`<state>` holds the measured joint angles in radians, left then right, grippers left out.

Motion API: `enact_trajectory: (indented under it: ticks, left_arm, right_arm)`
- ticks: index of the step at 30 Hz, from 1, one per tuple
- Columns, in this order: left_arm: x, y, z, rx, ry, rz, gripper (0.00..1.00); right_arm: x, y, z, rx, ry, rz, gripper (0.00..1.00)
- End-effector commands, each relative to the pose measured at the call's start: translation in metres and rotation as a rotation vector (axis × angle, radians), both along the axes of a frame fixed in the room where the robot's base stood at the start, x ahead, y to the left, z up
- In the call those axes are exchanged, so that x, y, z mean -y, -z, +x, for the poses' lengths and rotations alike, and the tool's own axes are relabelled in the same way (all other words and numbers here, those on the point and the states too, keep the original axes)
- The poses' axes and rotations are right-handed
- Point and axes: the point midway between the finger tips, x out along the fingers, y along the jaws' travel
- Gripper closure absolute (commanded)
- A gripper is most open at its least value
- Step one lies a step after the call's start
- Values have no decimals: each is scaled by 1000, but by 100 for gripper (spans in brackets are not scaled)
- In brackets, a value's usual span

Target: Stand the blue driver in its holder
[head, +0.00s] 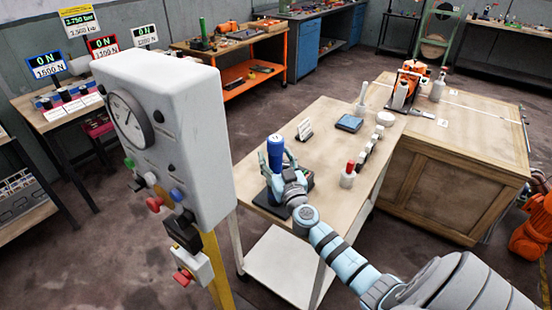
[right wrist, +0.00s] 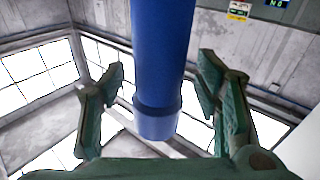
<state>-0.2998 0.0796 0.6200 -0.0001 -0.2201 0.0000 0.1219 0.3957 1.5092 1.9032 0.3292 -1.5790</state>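The blue driver (head: 276,150) stands about upright at the near left of the wooden-topped table, its thick blue handle uppermost. My right gripper (head: 277,168) is around it, one finger on each side. In the right wrist view the driver (right wrist: 163,60) runs between the two fingers (right wrist: 160,85), which are spread, with narrow gaps beside the handle. My left gripper is not in view.
A red-capped bottle (head: 348,175) and several small white pieces stand right of my gripper. A blue tray (head: 349,124) and a small card stand (head: 304,130) lie farther back. A grey gauge box (head: 165,135) on a yellow post rises at the left. A wooden crate (head: 455,165) adjoins the right.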

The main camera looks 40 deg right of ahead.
Motion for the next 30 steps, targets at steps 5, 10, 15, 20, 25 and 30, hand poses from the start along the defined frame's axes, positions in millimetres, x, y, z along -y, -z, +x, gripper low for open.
enact_trajectory:
  ticks: [5,10,15,20,25,30]
  left_arm:
    - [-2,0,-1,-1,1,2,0]
    - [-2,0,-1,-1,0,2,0]
    - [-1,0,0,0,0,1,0]
    - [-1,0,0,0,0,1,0]
    - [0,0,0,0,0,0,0]
    - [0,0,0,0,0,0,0]
  right_arm:
    - [0,2,-1,-4,0,1,43]
    - [-7,4,-20,-4,-1,0,43]
    - [-24,8,-65,-5,-2,1,43]
    - [-37,10,-99,-4,-2,1,43]
    - [-42,10,-113,-1,0,0,43]
    - [-42,10,-113,-1,0,0,43]
